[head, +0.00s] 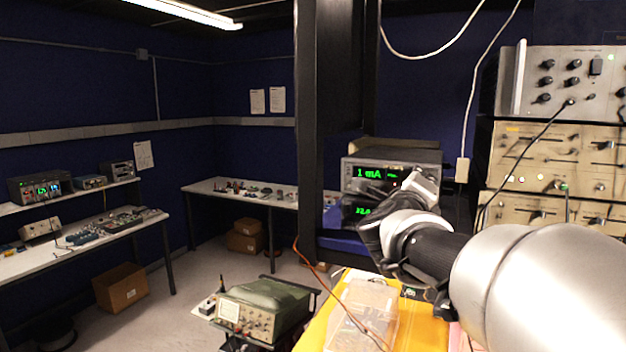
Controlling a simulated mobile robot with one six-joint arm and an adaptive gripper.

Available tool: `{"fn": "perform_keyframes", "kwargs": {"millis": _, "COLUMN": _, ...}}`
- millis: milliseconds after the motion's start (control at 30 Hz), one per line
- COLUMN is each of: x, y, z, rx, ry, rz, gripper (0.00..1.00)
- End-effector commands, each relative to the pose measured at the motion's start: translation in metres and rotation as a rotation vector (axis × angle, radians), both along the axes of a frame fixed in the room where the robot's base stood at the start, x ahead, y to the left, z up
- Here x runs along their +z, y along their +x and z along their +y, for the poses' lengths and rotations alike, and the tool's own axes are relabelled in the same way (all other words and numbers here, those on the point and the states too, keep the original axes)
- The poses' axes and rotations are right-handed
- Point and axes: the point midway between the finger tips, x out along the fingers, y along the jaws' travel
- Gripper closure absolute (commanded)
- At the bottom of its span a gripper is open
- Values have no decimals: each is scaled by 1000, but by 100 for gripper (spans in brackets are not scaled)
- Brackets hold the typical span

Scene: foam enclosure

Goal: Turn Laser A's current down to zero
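A laser controller (350,166) with a dark front and green digits stands on a shelf right of the black post. Its upper display (369,172) reads 1 mA. A second green readout (364,211) shows below it and is partly covered; it seems to begin with 32. I cannot read which unit is Laser A. My gripper (372,212) is black and reaches up to the front of these units from the right. It hides their knobs. I cannot see its fingertips clearly, nor whether they touch a knob.
Stacked instruments (545,150) with knobs and cables stand at the right, close to my arm. A clear plastic box (362,310) sits on a yellow surface (425,320) below my arm. A green oscilloscope (265,306) stands at lower middle. An orange cable hangs nearby.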

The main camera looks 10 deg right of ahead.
Motion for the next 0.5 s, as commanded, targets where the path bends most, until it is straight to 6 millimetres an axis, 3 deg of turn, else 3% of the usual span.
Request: {"fn": "perform_keyframes", "kwargs": {"millis": 500, "x": 0, "y": 0, "z": 0, "rx": 0, "ry": -191, "rz": 128, "gripper": 100}}
